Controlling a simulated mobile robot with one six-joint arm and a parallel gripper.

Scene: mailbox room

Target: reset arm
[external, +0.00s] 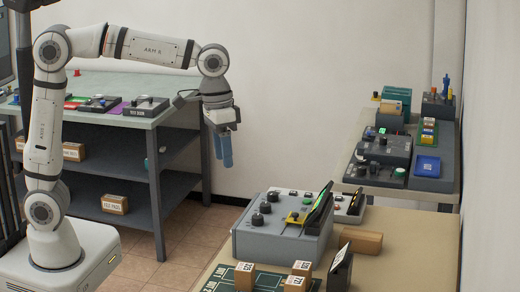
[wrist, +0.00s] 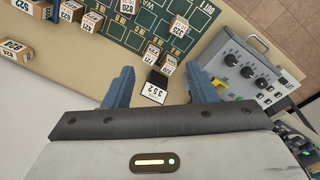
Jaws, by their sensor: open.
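My gripper (external: 223,148) hangs at the end of my raised arm in the external view, fingers pointing down, in free air left of the grey control box. In the wrist view my gripper (wrist: 160,88) shows two blue fingers spread apart with nothing between their tips that they touch.
The beige table (external: 400,235) holds a grey control box (external: 262,240), a green grid mat (wrist: 135,15), several labelled boxes and a wooden block (external: 361,239). A shelved bench (external: 130,115) stands behind. A side counter (external: 428,185) with devices stands at right. Floor shows between them.

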